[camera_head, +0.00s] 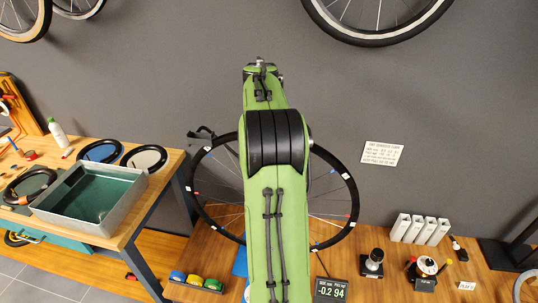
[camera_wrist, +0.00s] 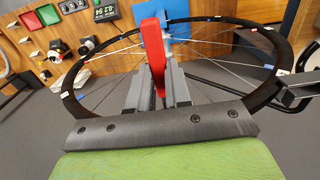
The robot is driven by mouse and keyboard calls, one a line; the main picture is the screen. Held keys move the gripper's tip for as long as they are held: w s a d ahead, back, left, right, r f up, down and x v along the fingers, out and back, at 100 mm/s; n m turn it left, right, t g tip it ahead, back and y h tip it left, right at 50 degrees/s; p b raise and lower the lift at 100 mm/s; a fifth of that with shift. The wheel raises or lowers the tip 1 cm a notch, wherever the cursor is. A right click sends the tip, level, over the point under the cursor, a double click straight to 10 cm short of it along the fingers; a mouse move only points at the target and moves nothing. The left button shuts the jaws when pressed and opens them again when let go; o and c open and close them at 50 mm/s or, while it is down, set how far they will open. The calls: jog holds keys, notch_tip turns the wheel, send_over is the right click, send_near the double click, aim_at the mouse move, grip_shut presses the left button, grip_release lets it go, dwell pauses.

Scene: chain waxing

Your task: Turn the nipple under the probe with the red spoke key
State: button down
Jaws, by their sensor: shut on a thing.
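The red spoke key (camera_wrist: 153,45) is in my gripper (camera_wrist: 157,90), which is shut on it; the key stands out past the fingers in the wrist view. The wheel rim (camera_wrist: 258,98) surrounds the gripper and key in that view, with thin spokes around them. A display (camera_head: 331,290) reads about -0.2 and 94. I cannot make out the probe or the nipple, nor whether the key touches a spoke.
White blocks (camera_head: 420,229), a black knob (camera_head: 373,263) and a dial device (camera_head: 427,266) stand at right.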

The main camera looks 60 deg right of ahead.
jog(key=w+a+m+p, duration=0.3)
jog(key=w+a+m, duration=0.3)
jog(key=w+m, duration=0.4)
dwell(1.6)
dwell(0.5)
